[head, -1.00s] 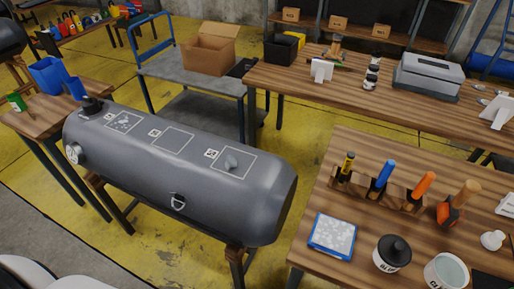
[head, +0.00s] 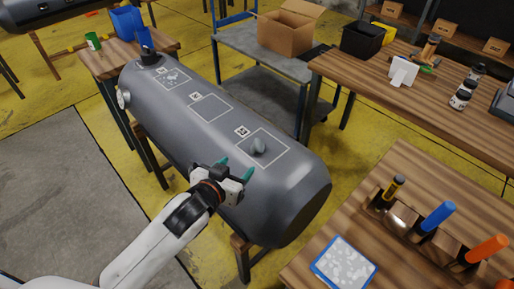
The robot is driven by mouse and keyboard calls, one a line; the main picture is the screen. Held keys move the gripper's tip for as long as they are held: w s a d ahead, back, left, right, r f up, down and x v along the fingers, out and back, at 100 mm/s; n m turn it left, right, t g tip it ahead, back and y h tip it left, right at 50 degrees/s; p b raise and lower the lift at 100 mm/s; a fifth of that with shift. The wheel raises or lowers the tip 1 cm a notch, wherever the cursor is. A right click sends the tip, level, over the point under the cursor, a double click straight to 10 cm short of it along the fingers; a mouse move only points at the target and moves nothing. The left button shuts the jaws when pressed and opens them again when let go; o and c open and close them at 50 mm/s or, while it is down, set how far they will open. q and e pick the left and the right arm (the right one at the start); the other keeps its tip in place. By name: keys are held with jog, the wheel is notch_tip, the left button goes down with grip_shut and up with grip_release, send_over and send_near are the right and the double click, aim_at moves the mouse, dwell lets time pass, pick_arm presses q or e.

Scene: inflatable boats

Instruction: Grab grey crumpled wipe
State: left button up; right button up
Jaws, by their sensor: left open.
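My right gripper is not in view.
Two more outlined squares lie along the tube; the far one holds pale bits (head: 173,77). A wooden bench (head: 408,173) at right bears a tool rack (head: 412,222) and a blue-edged tray (head: 318,268). A cart (head: 243,44) carries an open cardboard box (head: 287,33).

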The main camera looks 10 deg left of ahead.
aim_at(256, 149)
pick_arm(q)
jog(key=x, duration=0.6)
jog(key=shift+w+d+r, duration=0.1)
jog(key=shift+w+d, duration=0.1)
jog(key=shift+d, duration=0.05)
jog(key=shift+w+d+p, duration=0.15)
jog(key=shift+w+p, duration=0.15)
jog(key=shift+w, duration=0.25)
jog(key=x, duration=0.4)
jog(key=shift+w+d, duration=0.15)
jog(key=c, duration=1)
